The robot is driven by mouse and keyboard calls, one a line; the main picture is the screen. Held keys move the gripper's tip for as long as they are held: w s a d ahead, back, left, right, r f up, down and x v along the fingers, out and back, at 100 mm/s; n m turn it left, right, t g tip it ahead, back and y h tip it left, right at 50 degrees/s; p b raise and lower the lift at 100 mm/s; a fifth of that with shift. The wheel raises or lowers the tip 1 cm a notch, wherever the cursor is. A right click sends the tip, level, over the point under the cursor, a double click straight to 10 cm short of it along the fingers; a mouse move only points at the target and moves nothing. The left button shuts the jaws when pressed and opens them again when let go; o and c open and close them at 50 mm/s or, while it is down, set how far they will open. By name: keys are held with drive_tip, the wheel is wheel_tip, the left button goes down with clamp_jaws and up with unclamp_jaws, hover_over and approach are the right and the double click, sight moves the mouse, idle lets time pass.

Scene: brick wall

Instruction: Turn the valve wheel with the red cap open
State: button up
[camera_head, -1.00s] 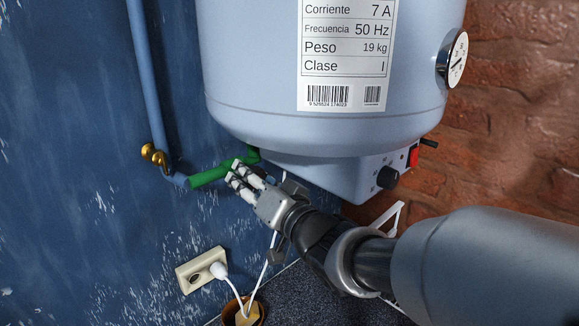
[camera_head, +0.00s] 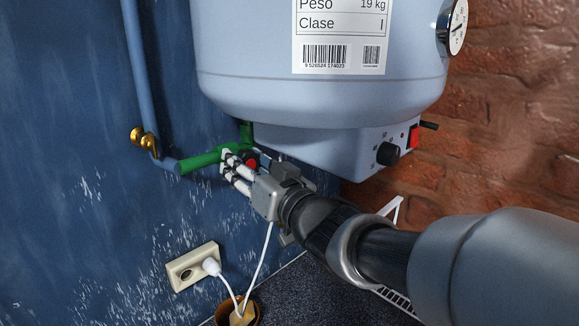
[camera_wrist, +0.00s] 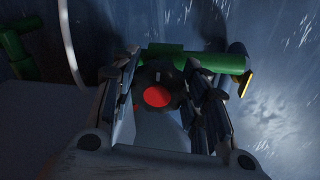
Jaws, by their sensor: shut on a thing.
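The valve wheel (camera_wrist: 172,76) is dark with a round red cap (camera_wrist: 157,96), seen between my fingers in the wrist view. The wheel sits on a green pipe (camera_head: 203,160) under the water heater; the pipe also shows in the wrist view (camera_wrist: 215,62). My gripper (camera_head: 237,167) is shut on the wheel, with fingers on both sides of it. In the wrist view my gripper (camera_wrist: 165,105) frames the cap, and the fingers hide the wheel's sides.
The blue-grey water heater (camera_head: 310,100) hangs just above my gripper, with a black knob (camera_head: 387,154) and a red switch (camera_head: 413,137). A socket (camera_head: 193,268) with a white plug and cable is below.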

drive_tip(key=o, duration=1.1)
drive_tip(key=v, duration=1.2)
drive_tip(key=shift+f, duration=0.1)
